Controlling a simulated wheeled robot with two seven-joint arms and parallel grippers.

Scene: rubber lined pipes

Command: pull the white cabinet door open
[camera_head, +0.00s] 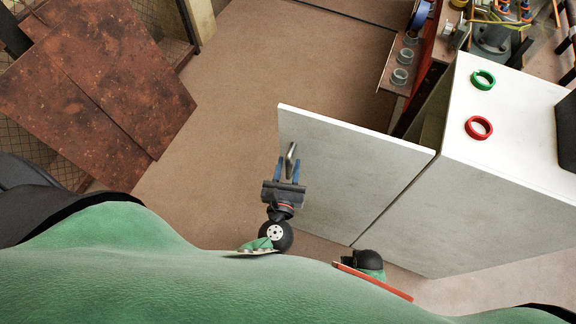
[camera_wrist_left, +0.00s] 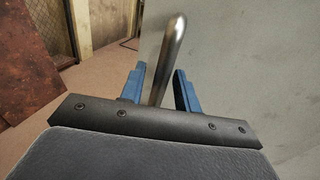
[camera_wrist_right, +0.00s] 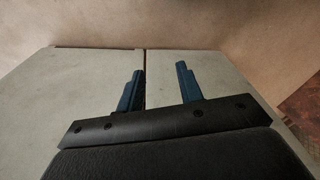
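The white cabinet (camera_head: 500,185) stands at the right. Its white door (camera_head: 350,175) is swung out to the left, roughly in line with the cabinet's near face, with a gap behind it at the cabinet. The metal handle (camera_head: 291,158) is near the door's free edge and also shows in the left wrist view (camera_wrist_left: 171,55). My left gripper (camera_head: 289,170) is open, its blue fingers on either side of the handle with gaps visible. My right gripper (camera_wrist_right: 160,80) is open and empty before two pale panels with a seam between; its fingers are hidden in the head view.
A green ring (camera_head: 482,80) and a red ring (camera_head: 479,127) lie on the cabinet top. A shelf with grey rings (camera_head: 400,76) stands behind the door. Rusty plates (camera_head: 95,90) are at the left. Brown floor (camera_head: 240,80) is clear between them and the door.

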